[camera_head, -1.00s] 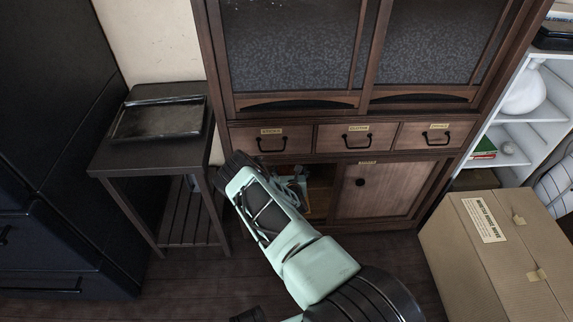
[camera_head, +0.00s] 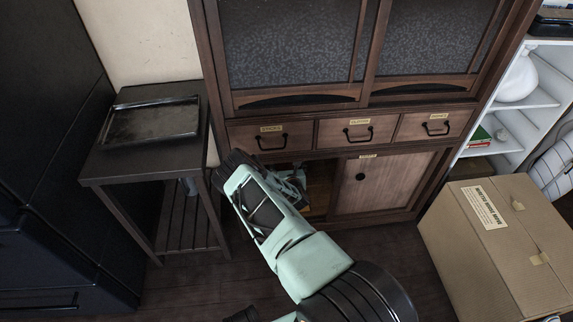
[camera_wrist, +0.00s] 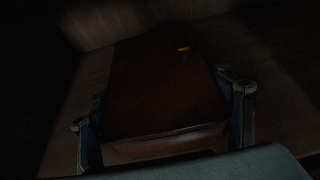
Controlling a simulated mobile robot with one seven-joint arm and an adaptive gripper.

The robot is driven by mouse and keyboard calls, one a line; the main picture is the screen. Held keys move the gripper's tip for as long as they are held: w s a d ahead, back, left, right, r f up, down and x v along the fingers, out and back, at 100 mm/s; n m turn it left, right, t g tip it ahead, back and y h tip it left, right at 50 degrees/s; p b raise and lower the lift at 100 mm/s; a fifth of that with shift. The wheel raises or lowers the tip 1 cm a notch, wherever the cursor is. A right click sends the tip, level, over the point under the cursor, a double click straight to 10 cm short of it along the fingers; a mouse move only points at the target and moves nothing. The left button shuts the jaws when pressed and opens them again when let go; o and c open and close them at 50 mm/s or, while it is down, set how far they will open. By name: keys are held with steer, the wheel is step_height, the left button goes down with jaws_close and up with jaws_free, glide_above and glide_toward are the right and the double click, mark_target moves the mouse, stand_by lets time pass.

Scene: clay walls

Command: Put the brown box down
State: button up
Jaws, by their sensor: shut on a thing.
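The brown box (camera_wrist: 165,85) shows in the wrist view as a dark reddish-brown block with a paler near edge. My gripper (camera_wrist: 163,118) is shut on it, with one finger at its left side and one at its right. The picture is very dark, so I cannot tell whether the box touches the surface under it. In the head view my gripper (camera_head: 294,180) is at the open lower-left compartment of the wooden cabinet (camera_head: 270,104). My arm hides much of that opening, and the brown box cannot be made out there.
A dark side table (camera_head: 100,165) with a metal tray (camera_head: 150,121) stands left of the cabinet. The sliding door (camera_head: 385,186) covers the compartment's right side. A large cardboard box (camera_head: 495,245) and white shelves (camera_head: 515,120) are at the right.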

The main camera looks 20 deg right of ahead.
steer(key=shift+f, duration=0.15)
steer(key=o, duration=1.7)
steer(key=shift+o, duration=0.2)
steer(key=shift+s+r, duration=0.2)
steer(key=shift+r, duration=0.15)
steer(key=p+v, duration=0.4)
steer(key=v, duration=0.7)
steer(key=shift+s+a+p, duration=0.15)
steer(key=shift+s+p, duration=0.1)
steer(key=shift+p, duration=0.1)
